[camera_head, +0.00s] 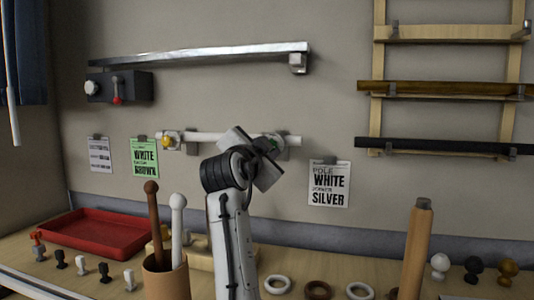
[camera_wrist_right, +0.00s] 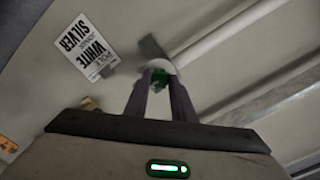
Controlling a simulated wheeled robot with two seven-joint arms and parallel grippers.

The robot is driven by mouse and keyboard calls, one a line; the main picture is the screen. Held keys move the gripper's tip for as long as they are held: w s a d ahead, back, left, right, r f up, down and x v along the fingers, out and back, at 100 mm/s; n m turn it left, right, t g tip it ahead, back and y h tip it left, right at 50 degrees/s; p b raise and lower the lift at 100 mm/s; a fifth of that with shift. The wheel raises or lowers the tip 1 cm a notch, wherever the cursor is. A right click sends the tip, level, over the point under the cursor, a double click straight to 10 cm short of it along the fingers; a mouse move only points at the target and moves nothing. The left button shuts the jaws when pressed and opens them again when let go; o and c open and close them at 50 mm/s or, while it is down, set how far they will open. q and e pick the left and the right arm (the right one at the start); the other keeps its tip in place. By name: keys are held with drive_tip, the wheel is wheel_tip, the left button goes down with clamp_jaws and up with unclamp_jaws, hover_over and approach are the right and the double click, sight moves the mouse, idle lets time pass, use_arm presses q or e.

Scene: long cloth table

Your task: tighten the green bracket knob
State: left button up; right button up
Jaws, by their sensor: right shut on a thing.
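The green knob (camera_wrist_right: 161,76) is between the two fingertips of my right gripper (camera_wrist_right: 160,84), which is shut on it. In the head view only a bit of green (camera_head: 274,141) shows behind my right gripper (camera_head: 268,147). The gripper body and wrist hide most of the right bracket (camera_head: 283,149). A white pole (camera_head: 225,138) lies level across the wall, held between this bracket and a left bracket with a yellow knob (camera_head: 166,142). My left gripper is not in view.
A silver rail (camera_head: 200,55) runs above, beside a dark box with a red lever (camera_head: 116,98). Posted cards include a white-silver one (camera_head: 329,184). Below are a red tray (camera_head: 105,231), a cup of rods (camera_head: 166,277), rings (camera_head: 318,290) and a standing wooden pole (camera_head: 414,255).

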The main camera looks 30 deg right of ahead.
idle(0.4)
drive_tip(key=o, duration=1.1)
drive_tip(key=shift+c, duration=0.2)
wheel_tip(320, 180, up, 10)
drive_tip(key=shift+p, duration=0.35)
